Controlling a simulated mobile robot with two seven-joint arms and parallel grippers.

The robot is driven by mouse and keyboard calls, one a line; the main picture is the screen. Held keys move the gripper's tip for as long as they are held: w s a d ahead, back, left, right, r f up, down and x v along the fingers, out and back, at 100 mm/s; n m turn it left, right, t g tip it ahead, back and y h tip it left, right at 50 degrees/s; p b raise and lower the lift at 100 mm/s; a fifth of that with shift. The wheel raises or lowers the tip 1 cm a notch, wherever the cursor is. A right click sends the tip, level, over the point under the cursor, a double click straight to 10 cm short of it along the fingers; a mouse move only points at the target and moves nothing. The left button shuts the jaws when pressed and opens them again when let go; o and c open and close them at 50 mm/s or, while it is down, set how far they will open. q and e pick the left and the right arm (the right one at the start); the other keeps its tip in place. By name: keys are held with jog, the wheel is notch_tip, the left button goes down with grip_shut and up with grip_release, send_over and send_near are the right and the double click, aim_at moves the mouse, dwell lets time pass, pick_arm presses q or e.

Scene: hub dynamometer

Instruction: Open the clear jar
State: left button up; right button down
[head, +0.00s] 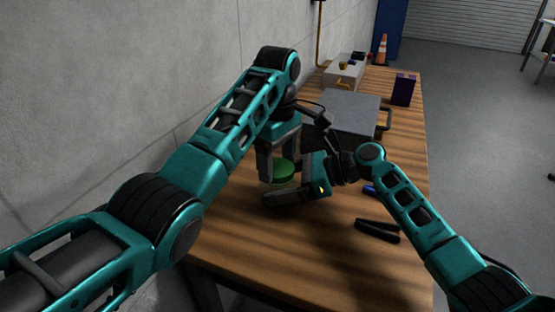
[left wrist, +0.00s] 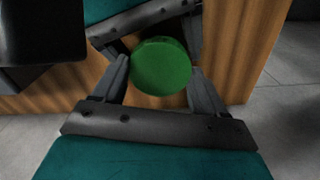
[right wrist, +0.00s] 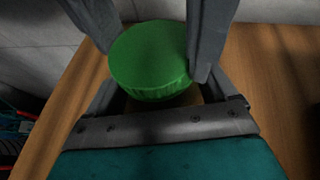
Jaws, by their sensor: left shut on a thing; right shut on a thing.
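The jar has a round green lid (head: 284,171) and stands upright on the wooden table; its body is mostly hidden by my grippers. The lid also shows in the left wrist view (left wrist: 161,67) and in the right wrist view (right wrist: 150,58). My left gripper (head: 282,168) comes down from above, its fingers shut on opposite sides of the lid. My right gripper (head: 286,188) reaches in from the right, lower down, with its fingers around the jar body below the lid. Whether the lid has turned cannot be seen.
The wooden table (head: 240,235) runs along a grey wall. Behind the jar stands a grey metal box (head: 350,108) with a handle, and a dark purple box (head: 403,88). A black tool (head: 377,230) lies at the right, near a blue item (head: 369,190). The front of the table is clear.

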pick_arm(q)
jog(key=n, duration=0.6)
jog(key=shift+n, duration=0.3)
jog(key=n, duration=0.4)
jog(key=shift+d, duration=0.1)
jog(key=n, duration=0.4)
jog(key=shift+r, duration=0.15)
jog(key=shift+r, duration=1)
pick_arm(e)
grip_release()
